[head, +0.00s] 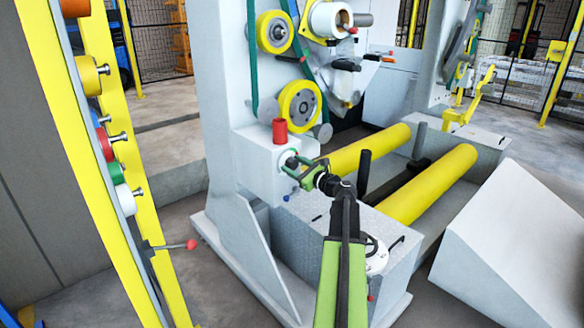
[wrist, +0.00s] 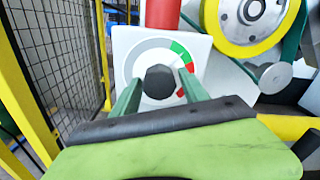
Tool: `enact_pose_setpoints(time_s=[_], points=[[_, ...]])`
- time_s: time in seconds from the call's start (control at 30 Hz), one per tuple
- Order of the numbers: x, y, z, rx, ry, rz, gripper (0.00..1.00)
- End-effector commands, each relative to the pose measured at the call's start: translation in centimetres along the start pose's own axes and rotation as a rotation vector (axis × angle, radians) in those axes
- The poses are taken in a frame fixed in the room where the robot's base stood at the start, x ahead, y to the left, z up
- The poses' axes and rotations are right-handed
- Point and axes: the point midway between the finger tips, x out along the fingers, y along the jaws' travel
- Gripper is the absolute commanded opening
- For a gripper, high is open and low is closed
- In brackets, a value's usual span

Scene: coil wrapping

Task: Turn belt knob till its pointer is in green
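The belt knob (wrist: 160,82) is a dark, many-sided knob at the centre of a round dial (wrist: 148,55) on a white box face. The dial's arc is grey on the left and top, green at the upper right, then red at the right. I cannot make out the knob's pointer. My gripper (wrist: 159,76) has its two green fingers on either side of the knob, with visible gaps to it, so it looks open. In the head view my gripper (head: 296,168) is at the white control box (head: 258,165), and mostly hides the knob.
A red cylinder (head: 279,131) stands on top of the box. Yellow-rimmed wheels (head: 299,104) and a belt are above it. Yellow rollers (head: 430,185) lie to the right. A yellow post rack (head: 95,130) with coloured rolls stands at the left.

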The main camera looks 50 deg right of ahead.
Motion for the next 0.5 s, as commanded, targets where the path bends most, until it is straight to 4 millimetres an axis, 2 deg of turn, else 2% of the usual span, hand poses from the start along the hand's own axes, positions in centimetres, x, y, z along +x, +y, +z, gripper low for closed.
enact_pose_setpoints(time_s=[0.37,0.5], points=[[-0.3,0.1,-0.1,-0.002,0.002,0.001,0.61],[-2.3,0.1,0.0,-0.002,0.003,0.0,0.61]])
